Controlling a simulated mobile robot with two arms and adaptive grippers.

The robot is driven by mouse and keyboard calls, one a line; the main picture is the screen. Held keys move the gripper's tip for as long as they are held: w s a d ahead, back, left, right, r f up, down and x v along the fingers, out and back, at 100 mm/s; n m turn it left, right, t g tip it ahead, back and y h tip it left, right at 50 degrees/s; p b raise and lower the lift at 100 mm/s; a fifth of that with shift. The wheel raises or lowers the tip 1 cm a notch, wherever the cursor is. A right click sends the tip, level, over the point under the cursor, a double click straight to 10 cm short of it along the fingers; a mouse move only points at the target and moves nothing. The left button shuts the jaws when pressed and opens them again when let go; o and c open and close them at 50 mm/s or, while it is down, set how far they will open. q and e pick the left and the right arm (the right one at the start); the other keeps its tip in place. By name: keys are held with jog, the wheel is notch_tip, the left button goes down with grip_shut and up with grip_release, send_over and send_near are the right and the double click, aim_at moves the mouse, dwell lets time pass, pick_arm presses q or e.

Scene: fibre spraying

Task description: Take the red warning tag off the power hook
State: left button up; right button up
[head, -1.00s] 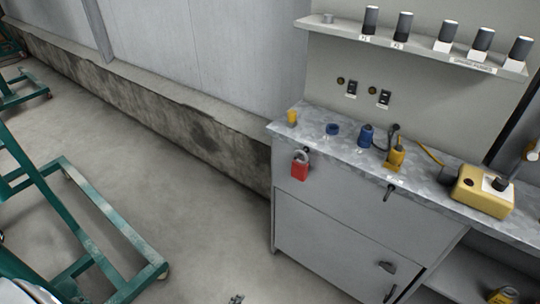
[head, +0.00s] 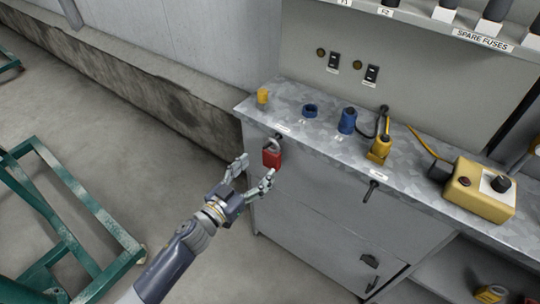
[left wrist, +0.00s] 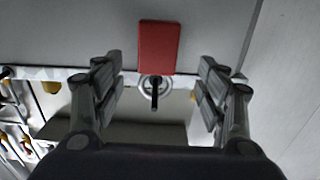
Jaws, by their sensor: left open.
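The red warning tag (head: 271,158) hangs from a hook on the front of the grey cabinet, just under the counter edge, in the head view. A pale ring or shackle joins it to the hook. In the left wrist view the red tag (left wrist: 158,47) is ahead, centred between the fingers, with the ring (left wrist: 155,88) and a dark hook pin beside it. My left gripper (head: 254,172) is open, its fingers spread on either side of the tag in the picture. It holds nothing, and contact with the tag cannot be made out. My right gripper is not in view.
The metal counter (head: 328,146) holds a yellow cup (head: 262,96), a blue ring (head: 310,110), a blue plug (head: 347,121), a yellow plug (head: 379,149) and a yellow control box (head: 480,190). Another hook (head: 370,190) is on the cabinet front. A green frame (head: 75,215) stands at left.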

aim_at(269, 158)
pick_arm(q)
jog(key=x, duration=0.5)
jog(key=shift+d, duration=0.2)
jog(key=shift+w+d, duration=0.15)
jog(key=shift+w, duration=0.05)
jog(key=shift+c, duration=0.6)
jog(key=c, duration=1)
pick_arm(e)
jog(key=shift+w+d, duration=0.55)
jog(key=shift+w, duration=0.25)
